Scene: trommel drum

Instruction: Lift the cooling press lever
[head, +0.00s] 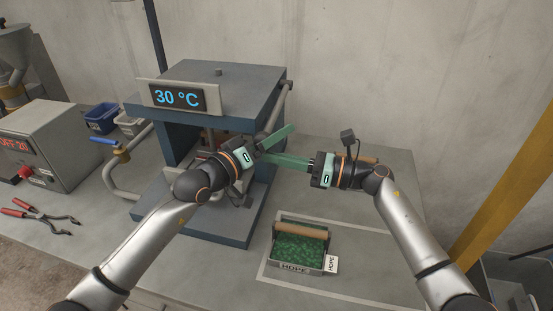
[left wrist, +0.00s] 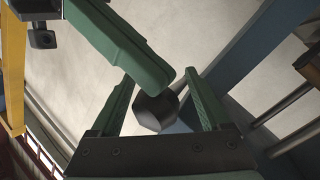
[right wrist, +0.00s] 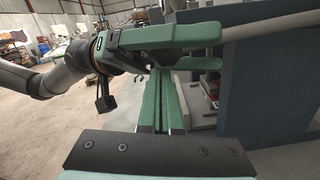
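The cooling press (head: 225,95) is a blue-grey frame with a display reading 30 °C. Its grey lever (head: 284,97) slopes down along its right side towards my left gripper (head: 272,145). In the left wrist view, a dark faceted lever end (left wrist: 157,112) shows between my open left fingers, with gaps beside it. The lever bar also shows in the right wrist view (right wrist: 285,24), running right from behind the left fingers. My right gripper (head: 285,161) is shut and empty, its fingers together just below the left fingers. Its green fingers cross the left wrist view (left wrist: 125,45).
A mould tray (head: 327,240) with green filling and a tan bar stands in front right on the bench. A grey heater box (head: 62,145), red-handled pliers (head: 40,214) and a blue bin (head: 101,118) are at left. A yellow post (head: 508,190) stands at right.

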